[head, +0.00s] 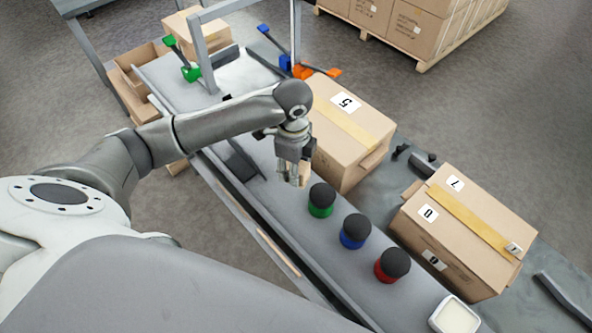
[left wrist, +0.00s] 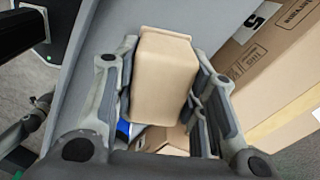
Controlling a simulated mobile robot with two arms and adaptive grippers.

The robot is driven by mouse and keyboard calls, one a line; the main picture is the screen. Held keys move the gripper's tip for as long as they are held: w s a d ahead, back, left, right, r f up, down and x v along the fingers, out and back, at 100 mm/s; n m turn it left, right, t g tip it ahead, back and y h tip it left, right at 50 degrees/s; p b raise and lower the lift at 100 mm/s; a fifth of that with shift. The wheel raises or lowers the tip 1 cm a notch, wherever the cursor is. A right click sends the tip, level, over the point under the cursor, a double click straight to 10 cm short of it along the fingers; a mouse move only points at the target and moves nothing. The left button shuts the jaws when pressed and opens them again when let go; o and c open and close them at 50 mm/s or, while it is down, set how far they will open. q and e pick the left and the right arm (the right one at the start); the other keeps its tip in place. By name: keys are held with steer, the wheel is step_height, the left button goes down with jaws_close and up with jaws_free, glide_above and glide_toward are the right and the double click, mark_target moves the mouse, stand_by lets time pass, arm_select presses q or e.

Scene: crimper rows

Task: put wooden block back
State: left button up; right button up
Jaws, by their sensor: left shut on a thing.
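My left gripper (head: 294,176) points down over the grey bench. It is shut on a tan wooden block (left wrist: 163,80), which sits between the fingers in the left wrist view. In the head view only a small part of the block (head: 304,173) shows between the fingers. The block appears held above the bench top, just left of the carton marked 5. My right gripper is not in view.
The carton marked 5 (head: 346,138) stands close beside the gripper. Black-topped green (head: 320,203), blue (head: 353,235) and red (head: 388,268) round pieces stand in a row on the bench (head: 290,233). Another carton (head: 465,232) is at the right. A metal frame (head: 205,60) stands farther back.

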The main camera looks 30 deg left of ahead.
arm_select(q)
steer(key=w+f, duration=0.1)
steer(key=w+a+f, duration=0.1)
steer(key=f, duration=0.1)
steer(key=w+f, duration=0.1)
steer(key=shift+w+a+f, duration=0.15)
steer(key=shift+w+f, duration=0.15)
steer(key=shift+f, duration=0.1)
steer(key=shift+w+a+f, duration=0.1)
steer(key=shift+f, duration=1.6)
steer(key=shift+f, duration=0.15)
steer(key=o, duration=0.9)
step_height(320, 180, up, 12)
steer(key=shift+r, duration=0.2)
